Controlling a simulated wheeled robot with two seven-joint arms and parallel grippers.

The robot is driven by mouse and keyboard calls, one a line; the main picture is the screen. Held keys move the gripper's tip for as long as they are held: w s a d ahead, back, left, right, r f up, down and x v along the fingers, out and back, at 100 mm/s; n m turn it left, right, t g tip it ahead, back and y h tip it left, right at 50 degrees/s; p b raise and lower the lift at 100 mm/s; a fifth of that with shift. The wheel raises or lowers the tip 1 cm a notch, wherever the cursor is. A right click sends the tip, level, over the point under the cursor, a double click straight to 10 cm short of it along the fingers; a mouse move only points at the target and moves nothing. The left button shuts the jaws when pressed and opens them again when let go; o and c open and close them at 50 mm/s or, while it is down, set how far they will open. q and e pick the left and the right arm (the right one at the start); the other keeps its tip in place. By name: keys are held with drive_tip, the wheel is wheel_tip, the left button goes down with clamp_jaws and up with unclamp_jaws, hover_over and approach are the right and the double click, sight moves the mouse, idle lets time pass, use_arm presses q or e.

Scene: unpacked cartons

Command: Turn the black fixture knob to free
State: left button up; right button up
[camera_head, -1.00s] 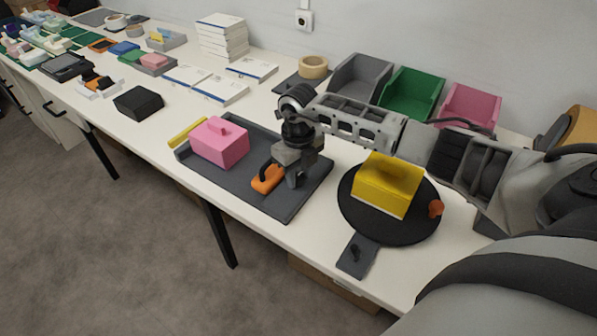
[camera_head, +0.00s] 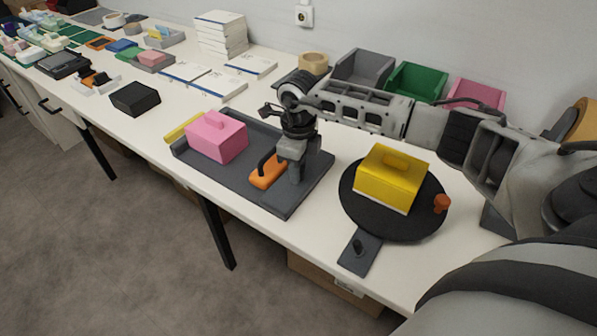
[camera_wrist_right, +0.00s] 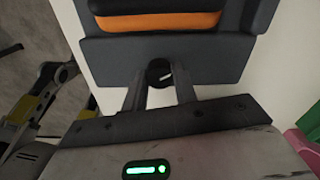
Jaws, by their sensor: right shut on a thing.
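The black fixture knob (camera_wrist_right: 160,71) is round with a white mark line, and sits at the edge of the dark grey fixture plate (camera_wrist_right: 110,55). In the wrist view it is between the two fingertips of my right gripper (camera_wrist_right: 160,84), which is shut on it. In the head view my right gripper (camera_head: 295,176) points down at the right part of the dark grey fixture plate (camera_head: 283,200), beside an orange block (camera_head: 268,172) with a dark handle. The gripper hides the knob there. The left gripper is out of view.
A pink box (camera_head: 215,138) sits on the plate's left part. At right, a yellow box (camera_head: 392,180) stands on a black turntable (camera_head: 370,226), with a small dark plate (camera_head: 352,262) in front. Grey, green and pink bins (camera_head: 415,82) line the wall.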

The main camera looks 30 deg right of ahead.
drive_tip(key=n+b, duration=0.1)
drive_tip(key=n, duration=0.1)
drive_tip(key=shift+f+n+b, duration=0.1)
drive_tip(key=shift+n+b, duration=0.3)
drive_tip(key=n+b, duration=0.1)
drive_tip(key=n, duration=0.1)
drive_tip(key=shift+n+b, duration=0.35)
drive_tip(key=shift+n, duration=0.05)
drive_tip(key=n+b, duration=0.2)
drive_tip(key=n, duration=0.2)
drive_tip(key=shift+w, duration=0.1)
drive_tip(key=shift+n+b, duration=0.4)
drive_tip(key=shift+n, duration=0.4)
drive_tip(key=shift+n+b, duration=0.3)
drive_tip(key=shift+n, duration=0.3)
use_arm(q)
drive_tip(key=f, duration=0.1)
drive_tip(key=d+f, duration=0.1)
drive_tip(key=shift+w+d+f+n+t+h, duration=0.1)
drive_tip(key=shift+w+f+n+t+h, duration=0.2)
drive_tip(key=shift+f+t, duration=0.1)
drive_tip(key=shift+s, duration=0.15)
use_arm(e)
drive_tip(key=shift+n, duration=0.3)
drive_tip(key=o, duration=1)
